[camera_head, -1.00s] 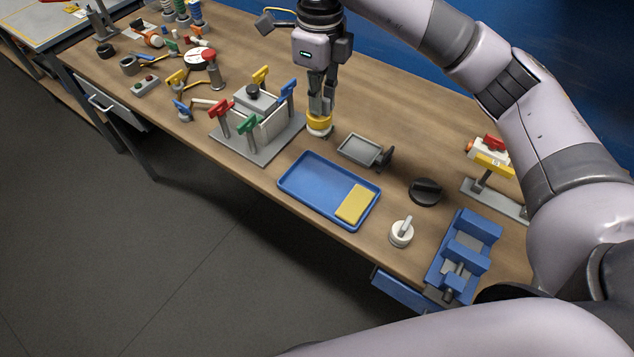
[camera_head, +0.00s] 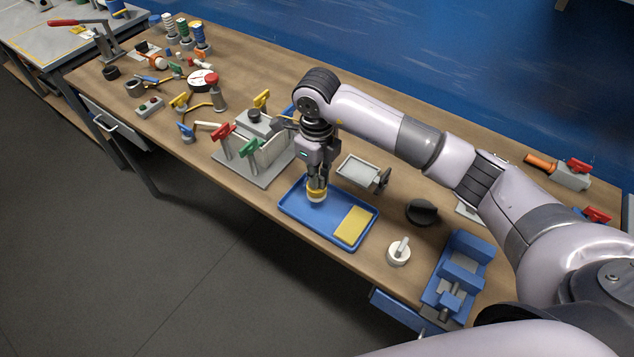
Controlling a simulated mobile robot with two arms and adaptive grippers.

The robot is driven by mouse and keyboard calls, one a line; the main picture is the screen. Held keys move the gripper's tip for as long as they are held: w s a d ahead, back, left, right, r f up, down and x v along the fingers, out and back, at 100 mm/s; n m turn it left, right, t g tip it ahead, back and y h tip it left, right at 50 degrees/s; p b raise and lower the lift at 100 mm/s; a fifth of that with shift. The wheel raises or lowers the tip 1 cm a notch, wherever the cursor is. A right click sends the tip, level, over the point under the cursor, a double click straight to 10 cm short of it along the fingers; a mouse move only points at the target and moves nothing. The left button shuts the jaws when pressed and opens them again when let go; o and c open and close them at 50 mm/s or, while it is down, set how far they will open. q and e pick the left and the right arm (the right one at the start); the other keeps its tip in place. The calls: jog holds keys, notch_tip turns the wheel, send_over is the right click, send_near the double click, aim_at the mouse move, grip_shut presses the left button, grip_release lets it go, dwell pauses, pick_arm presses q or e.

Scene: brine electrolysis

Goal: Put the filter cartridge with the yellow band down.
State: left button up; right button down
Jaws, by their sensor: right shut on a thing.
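The filter cartridge with the yellow band (camera_head: 316,193) is a short white piece with a yellow ring around it. My right gripper (camera_head: 317,183) is shut on its top and points down. The cartridge is upright over the left part of the blue tray (camera_head: 290,205). I cannot tell whether its base touches the tray floor. My left gripper is not in view.
A yellow block (camera_head: 354,225) lies in the tray's right part. A grey stand with coloured handles (camera_head: 262,180) is close on the left.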

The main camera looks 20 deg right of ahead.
notch_tip(320, 180, down, 4)
jog(key=shift+r+p, duration=0.2)
jog(key=shift+p, duration=0.25)
jog(key=shift+f, duration=0.3)
jog(key=shift+f, duration=0.15)
jog(key=c, duration=1.7)
grip_release()
